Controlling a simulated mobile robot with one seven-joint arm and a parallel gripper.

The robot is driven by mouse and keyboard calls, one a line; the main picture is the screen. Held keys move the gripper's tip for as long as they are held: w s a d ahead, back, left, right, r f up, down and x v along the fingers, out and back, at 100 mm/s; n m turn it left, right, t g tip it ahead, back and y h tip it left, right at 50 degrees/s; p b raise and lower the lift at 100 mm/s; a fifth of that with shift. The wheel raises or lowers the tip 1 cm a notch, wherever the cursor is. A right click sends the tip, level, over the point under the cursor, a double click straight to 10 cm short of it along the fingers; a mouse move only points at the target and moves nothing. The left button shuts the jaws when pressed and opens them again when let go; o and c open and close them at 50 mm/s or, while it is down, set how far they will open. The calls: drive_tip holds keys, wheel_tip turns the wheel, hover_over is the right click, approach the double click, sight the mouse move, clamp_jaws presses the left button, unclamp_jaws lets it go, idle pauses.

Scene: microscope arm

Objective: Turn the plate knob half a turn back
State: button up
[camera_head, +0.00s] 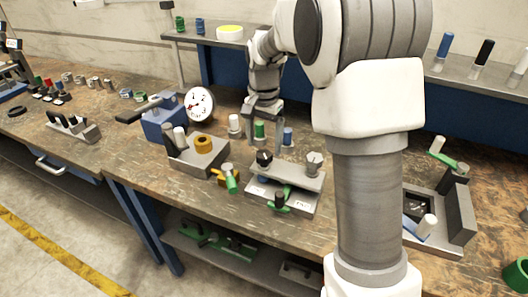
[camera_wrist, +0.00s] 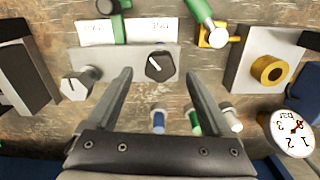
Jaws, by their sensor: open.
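A grey plate block (camera_head: 290,180) stands on the bench and bears two knobs. A black knob (camera_head: 264,158) with a white line is at its left in the head view; a grey knob (camera_head: 314,160) is at its right. In the wrist view the black knob (camera_wrist: 161,71) lies between my finger ends, its line slanting to the upper left, and the grey knob (camera_wrist: 78,84) lies left of the fingers. I cannot tell which is the plate knob. My gripper (camera_head: 264,144) is open and empty, pointing down near the black knob. Contact is not visible.
A green lever (camera_head: 283,196) and white labels are on the block's front. A grey block with an orange ring (camera_head: 203,143) and a dial gauge (camera_head: 199,104) stand left. White, green and blue pegs (camera_head: 288,136) stand behind. A fixture (camera_head: 460,215) is at right.

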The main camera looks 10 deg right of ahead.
sight(264, 154)
drive_tip(key=shift+f, duration=1.55)
drive_tip(key=shift+c, duration=0.2)
clamp_jaws()
drive_tip(key=shift+r+n, duration=0.1)
drive_tip(key=shift+n, duration=0.3)
